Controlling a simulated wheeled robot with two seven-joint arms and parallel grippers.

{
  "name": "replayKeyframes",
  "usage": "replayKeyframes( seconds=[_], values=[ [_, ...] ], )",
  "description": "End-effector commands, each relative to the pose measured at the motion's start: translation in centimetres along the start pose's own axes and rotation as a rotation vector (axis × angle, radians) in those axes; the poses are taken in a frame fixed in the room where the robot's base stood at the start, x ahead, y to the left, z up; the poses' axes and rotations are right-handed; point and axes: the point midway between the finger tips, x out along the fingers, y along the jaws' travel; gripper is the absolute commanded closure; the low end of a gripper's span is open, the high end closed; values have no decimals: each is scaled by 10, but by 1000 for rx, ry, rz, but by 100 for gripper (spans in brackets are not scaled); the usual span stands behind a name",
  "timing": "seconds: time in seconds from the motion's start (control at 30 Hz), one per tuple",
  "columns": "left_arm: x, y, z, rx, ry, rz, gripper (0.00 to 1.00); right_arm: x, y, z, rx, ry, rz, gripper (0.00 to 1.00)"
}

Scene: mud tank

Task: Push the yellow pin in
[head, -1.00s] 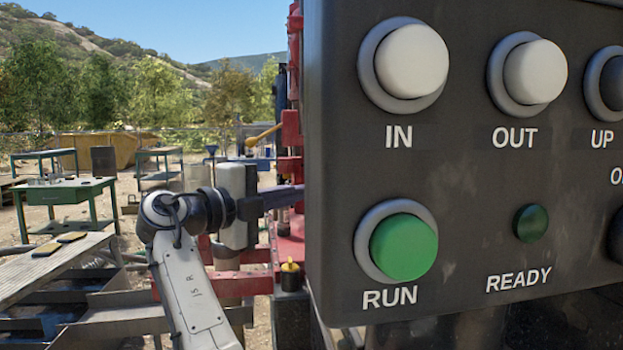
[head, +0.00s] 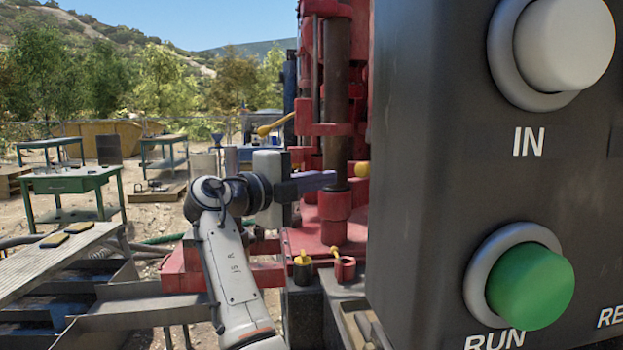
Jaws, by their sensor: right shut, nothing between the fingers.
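A round yellow knob (head: 362,169) shows beside the red upright machine, at the left edge of the dark control box; it looks like the end of the yellow pin, but its shaft is hidden. My right gripper (head: 333,179) reaches in from the left, shut and empty, its fingers pointing right towards the knob. A small gap shows between fingertips and knob in the picture; I cannot tell the depth between them. Two small yellow-topped pieces stand lower down, one in a dark holder (head: 302,259) and one in a red holder (head: 343,264). My left gripper is not in view.
The dark control box (head: 430,190) fills the right side, with a white IN button (head: 565,42) and a green RUN button (head: 530,287). A yellow-handled lever (head: 276,123) is behind my gripper. A green table (head: 75,182) and grey bench (head: 60,248) stand left.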

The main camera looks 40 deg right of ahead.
Motion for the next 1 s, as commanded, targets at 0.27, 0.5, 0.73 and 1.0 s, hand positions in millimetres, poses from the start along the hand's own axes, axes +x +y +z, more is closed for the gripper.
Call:
replayKeyframes(
  seconds=[0.27, 0.5, 0.73, 1.0],
  values=[
    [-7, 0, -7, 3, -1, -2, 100, 57, -2, -1, 0, 2, 0, 100],
    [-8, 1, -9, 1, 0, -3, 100, 80, -1, 0, 0, -1, 0, 100],
    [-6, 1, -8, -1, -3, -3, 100, 83, 0, 0, 0, -1, 0, 100],
    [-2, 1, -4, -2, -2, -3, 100, 94, 2, -7, 0, 14, -1, 100]
  ],
)
